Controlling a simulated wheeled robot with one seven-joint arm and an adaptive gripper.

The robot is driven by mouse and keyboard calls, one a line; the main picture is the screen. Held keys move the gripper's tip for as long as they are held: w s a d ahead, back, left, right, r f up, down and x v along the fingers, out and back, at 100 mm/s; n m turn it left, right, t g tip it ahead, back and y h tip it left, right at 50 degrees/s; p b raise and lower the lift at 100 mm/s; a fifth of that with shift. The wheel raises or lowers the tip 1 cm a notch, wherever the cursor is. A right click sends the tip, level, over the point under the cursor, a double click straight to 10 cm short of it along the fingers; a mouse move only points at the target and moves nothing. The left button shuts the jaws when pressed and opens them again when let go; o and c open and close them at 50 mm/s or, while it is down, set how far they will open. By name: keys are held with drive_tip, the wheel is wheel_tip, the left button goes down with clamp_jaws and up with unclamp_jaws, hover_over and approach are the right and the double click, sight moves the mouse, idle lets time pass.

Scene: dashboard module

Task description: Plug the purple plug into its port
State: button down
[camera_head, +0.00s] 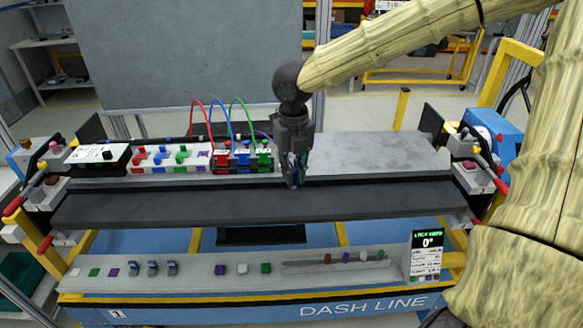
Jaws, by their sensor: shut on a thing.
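My gripper (293,180) points down over the module, just right of the block of coloured plugs, and is shut. A purple cable (262,134) arches toward it, and a small purple-blue bit shows between the fingers, so it holds the purple plug; the plug is mostly hidden by the fingers. A white panel (172,170) to the left carries red, blue and green shapes and a purple one (203,155) at its right end, which looks like the purple port. The gripper is well to the right of that port and apart from it.
Red (221,160), blue (241,158) and green (264,159) plugs with arching cables stand between the white panel and my gripper. A grey plate (370,155) lies clear to the right. A dark ledge (150,205) runs in front. A control strip (195,275) with several buttons is below.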

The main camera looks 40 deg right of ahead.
sight(294, 171)
drive_tip(key=shift+s+a, duration=0.1)
drive_tip(key=shift+s, duration=0.15)
wheel_tip(294, 171, up, 5)
drive_tip(key=p, duration=0.5)
idle(0.4)
drive_tip(key=w+a+p, duration=0.3)
drive_tip(key=w+a, duration=0.1)
drive_tip(key=w, duration=0.6)
drive_tip(key=w+a+p, duration=0.2)
drive_tip(key=w+a, duration=0.2)
drive_tip(key=w, duration=0.6)
drive_tip(key=w+a+p, duration=0.3)
drive_tip(key=w+a, duration=0.1)
drive_tip(key=w, duration=0.7)
drive_tip(key=shift+a+p, duration=0.25)
drive_tip(key=shift+p, duration=0.1)
idle(1.5)
drive_tip(key=shift+f, duration=0.15)
